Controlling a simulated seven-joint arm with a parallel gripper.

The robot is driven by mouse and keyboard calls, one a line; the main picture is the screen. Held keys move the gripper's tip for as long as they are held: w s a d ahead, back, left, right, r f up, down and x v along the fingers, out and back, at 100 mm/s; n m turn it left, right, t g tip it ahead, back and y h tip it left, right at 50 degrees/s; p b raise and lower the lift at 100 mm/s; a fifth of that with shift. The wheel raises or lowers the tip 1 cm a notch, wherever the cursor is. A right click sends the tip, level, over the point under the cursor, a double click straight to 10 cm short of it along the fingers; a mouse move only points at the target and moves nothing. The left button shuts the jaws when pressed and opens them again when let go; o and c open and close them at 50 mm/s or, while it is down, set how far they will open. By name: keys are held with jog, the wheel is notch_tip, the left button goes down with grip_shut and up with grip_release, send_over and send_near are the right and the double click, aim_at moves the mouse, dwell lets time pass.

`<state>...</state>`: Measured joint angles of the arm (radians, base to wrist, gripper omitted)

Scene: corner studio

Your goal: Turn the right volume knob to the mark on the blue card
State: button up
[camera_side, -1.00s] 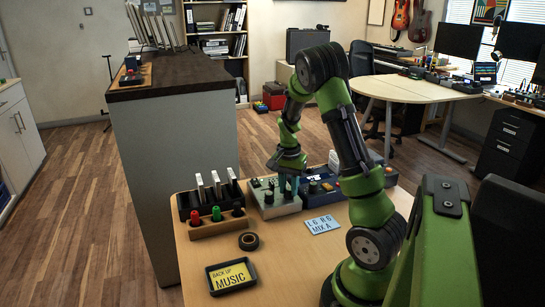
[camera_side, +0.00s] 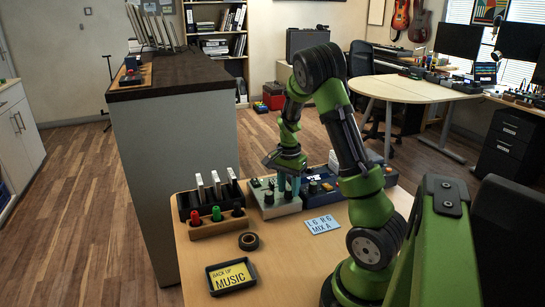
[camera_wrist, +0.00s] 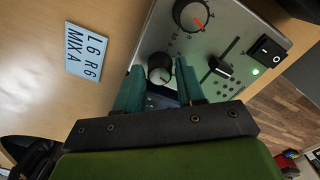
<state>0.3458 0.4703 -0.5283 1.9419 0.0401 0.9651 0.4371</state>
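The blue card (camera_side: 323,225) lies flat on the wooden table and reads "L6 R6 MIX A"; it also shows in the wrist view (camera_wrist: 84,54). The grey control box (camera_side: 270,210) stands behind it. In the wrist view, the box carries a small dark knob (camera_wrist: 160,68) and a larger knob (camera_wrist: 191,15) with a red pointer. My gripper (camera_wrist: 160,70) has its teal fingers apart, one on each side of the small knob, very close to its sides. Whether they touch it is unclear. In the side view my gripper (camera_side: 289,187) hides part of the box.
The box also has a slider (camera_wrist: 221,67) and a rocker switch (camera_wrist: 266,51) beside a green light. A dark blue unit (camera_side: 322,192) stands to the right. A wooden block with red and green pegs (camera_side: 217,222), a tape roll (camera_side: 249,241) and a "BACK UP MUSIC" tray (camera_side: 231,289) are left.

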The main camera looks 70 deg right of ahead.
aim_at(287, 188)
jog(key=shift+o, duration=1.2)
notch_tip(287, 188, up, 17)
jog(key=shift+w, duration=0.15)
jog(key=shift+d, duration=0.1)
jog(key=w+a+n+t, duration=0.25)
jog(key=a+n, duration=0.55)
jog(key=a, duration=0.5)
jog(key=s+a+r+n+t+y, duration=0.1)
jog(key=s+a+n+t, duration=0.1)
jog(key=a, duration=0.7)
jog(key=s+a+n+t+y, duration=0.1)
jog(key=s+a+n+t, duration=0.2)
jog(key=a, duration=0.6)
jog(key=s+n, duration=0.1)
jog(key=n, duration=0.1)
jog(key=shift+s+r+n, duration=0.25)
jog(key=shift+r+n, duration=0.15)
